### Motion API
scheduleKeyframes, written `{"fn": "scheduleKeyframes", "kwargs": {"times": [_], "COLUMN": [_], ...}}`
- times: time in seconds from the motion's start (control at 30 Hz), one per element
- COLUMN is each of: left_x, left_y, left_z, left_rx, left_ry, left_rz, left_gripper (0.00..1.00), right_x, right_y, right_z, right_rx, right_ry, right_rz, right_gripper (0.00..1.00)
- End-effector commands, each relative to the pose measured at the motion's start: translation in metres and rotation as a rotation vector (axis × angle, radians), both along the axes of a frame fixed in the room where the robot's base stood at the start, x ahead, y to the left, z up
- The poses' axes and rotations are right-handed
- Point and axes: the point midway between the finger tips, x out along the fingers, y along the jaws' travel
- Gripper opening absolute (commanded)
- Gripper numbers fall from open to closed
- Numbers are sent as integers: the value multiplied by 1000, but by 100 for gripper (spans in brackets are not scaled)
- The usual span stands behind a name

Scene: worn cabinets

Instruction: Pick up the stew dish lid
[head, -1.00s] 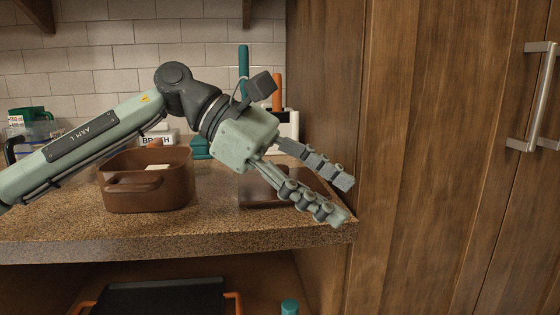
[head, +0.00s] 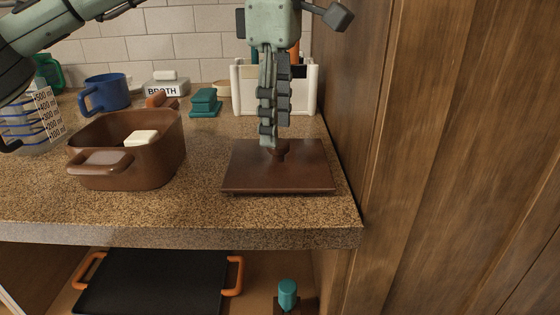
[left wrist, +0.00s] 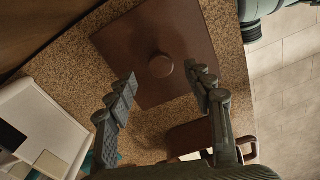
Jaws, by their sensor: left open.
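The stew dish lid (head: 300,178) is a flat brown square with a round knob. It lies on the speckled counter near its right end. The lid also shows in the left wrist view (left wrist: 190,38), with its knob (left wrist: 160,66) just beyond and between the fingertips. My left gripper (head: 270,140) points down over the lid, its fingertips close to the knob. In the left wrist view the gripper (left wrist: 164,85) is open, with nothing between its fingers. The brown stew dish (head: 150,160) stands uncovered to the left, with a pale block inside. My right gripper is not in view.
A white utensil holder (head: 305,92) stands behind the lid. A teal box (head: 205,102), broth container (head: 166,88), blue mug (head: 107,92) and measuring jug (head: 35,120) stand further left. A wooden cabinet (head: 430,160) closes off the right side.

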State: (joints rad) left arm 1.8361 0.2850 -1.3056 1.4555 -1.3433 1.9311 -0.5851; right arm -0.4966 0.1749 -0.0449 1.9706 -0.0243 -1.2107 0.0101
Motion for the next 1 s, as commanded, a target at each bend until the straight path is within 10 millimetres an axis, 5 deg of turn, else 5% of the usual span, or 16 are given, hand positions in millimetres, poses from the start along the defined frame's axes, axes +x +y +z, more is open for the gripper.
{"fn": "scheduleKeyframes", "kwargs": {"times": [0.2, 0.5, 0.9, 1.0], "left_x": [-3, -3, -3, -3], "left_y": [0, 0, 0, 0], "left_z": [-30, -34, -34, -33], "left_rx": [-2, -2, -2, -3], "left_ry": [1, 1, 1, 0], "left_rz": [0, -1, -1, -1], "left_gripper": [52, 51, 2, 0], "right_x": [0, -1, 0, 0], "right_y": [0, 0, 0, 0], "right_z": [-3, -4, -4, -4], "right_rx": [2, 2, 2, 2], "right_ry": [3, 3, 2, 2], "right_rz": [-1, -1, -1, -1], "right_gripper": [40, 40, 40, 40]}}
